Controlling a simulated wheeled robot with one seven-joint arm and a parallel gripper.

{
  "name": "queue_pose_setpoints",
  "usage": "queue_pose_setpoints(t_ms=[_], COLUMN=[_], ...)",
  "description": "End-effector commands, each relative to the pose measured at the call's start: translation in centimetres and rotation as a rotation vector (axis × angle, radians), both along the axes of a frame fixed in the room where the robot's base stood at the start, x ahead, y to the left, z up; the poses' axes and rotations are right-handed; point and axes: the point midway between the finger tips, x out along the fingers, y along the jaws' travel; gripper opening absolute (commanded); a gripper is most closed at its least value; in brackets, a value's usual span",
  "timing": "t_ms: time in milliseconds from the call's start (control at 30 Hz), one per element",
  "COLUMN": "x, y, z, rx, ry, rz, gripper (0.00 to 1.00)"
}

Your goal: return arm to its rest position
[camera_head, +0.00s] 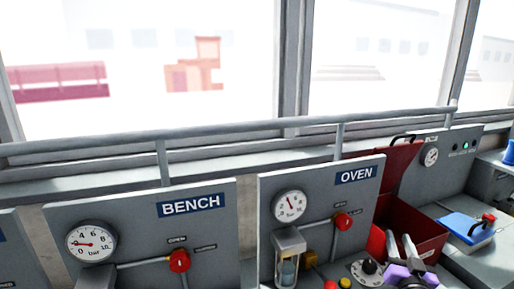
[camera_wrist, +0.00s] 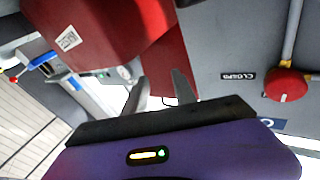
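My gripper (camera_head: 401,247), with a purple body and grey fingers, is at the lower right of the head view. It is in front of the OVEN panel's right edge and close to a dark red open box (camera_head: 425,232). In the wrist view my gripper's two fingers (camera_wrist: 160,90) are apart, and nothing shows held between them. The red box (camera_wrist: 85,35) fills the upper middle there, beyond the fingers. I cannot tell whether the fingers touch it. Most of my arm is out of view.
The OVEN panel (camera_head: 335,200) has a gauge (camera_head: 290,205) and a red valve knob (camera_head: 343,221). The BENCH panel (camera_head: 140,225) stands left with its own red knob (camera_head: 179,261). A grey rail (camera_head: 230,130) runs behind.

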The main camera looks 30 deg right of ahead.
Motion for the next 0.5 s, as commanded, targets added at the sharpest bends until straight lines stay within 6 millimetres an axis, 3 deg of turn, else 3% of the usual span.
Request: queue_pose_setpoints(t_ms=[33,100,500], x=[-0.2,-0.6,-5.2], y=[2.5,5.4,21.0], z=[-0.8,-1.3,-2.4], rx=[-0.01,-0.031,-0.104], ry=[0.013,0.023,0.078], rz=[0.027,0.059,0.261], gripper=[0.33,0.33,0.33])
